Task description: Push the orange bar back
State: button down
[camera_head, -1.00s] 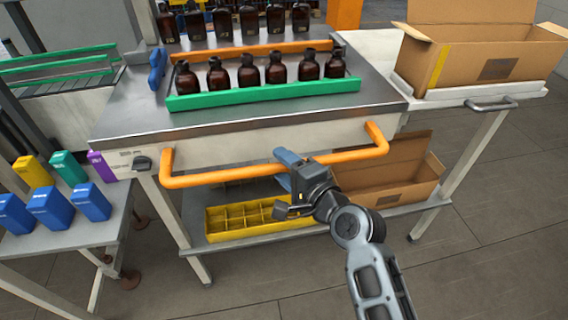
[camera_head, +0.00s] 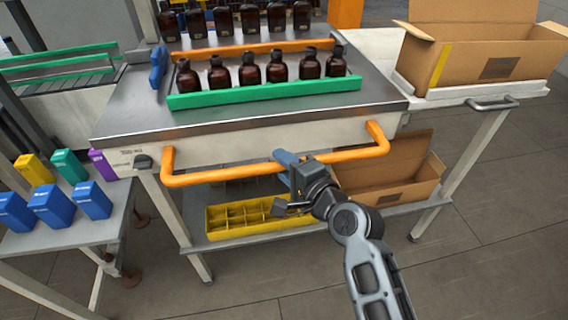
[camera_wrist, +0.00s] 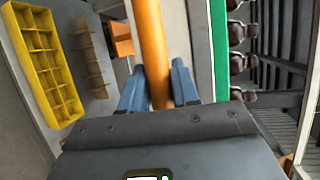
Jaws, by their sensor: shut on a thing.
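The orange bar (camera_head: 225,178) is a tube handle along the front of the metal table, bent back to the table at both ends. My gripper (camera_head: 286,164) is at the middle of the bar, with its blue fingers shut on it. In the wrist view the bar (camera_wrist: 152,50) runs between the two blue fingers (camera_wrist: 160,88), one on each side. A second orange bar (camera_head: 232,53) lies across the tabletop between two rows of amber bottles. The front row of bottles (camera_head: 249,72) stands upright behind a green rail (camera_head: 262,92).
An open cardboard box (camera_head: 490,55) stands on the right side table. A yellow divided tray (camera_head: 250,217) and another cardboard box (camera_head: 400,185) are on the lower shelf. Blue, yellow, green and purple boxes (camera_head: 55,205) stand on the left table. Floor in front is clear.

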jog(key=w, duration=0.2)
jog(key=w+a+b, duration=0.1)
jog(key=w, duration=0.1)
jog(key=shift+w+b, duration=0.15)
jog(key=shift+b, duration=0.15)
jog(key=shift+a, duration=0.1)
jog(key=c, duration=0.9)
grip_release()
jog(key=shift+w, duration=0.1)
jog(key=shift+v, duration=3.9)
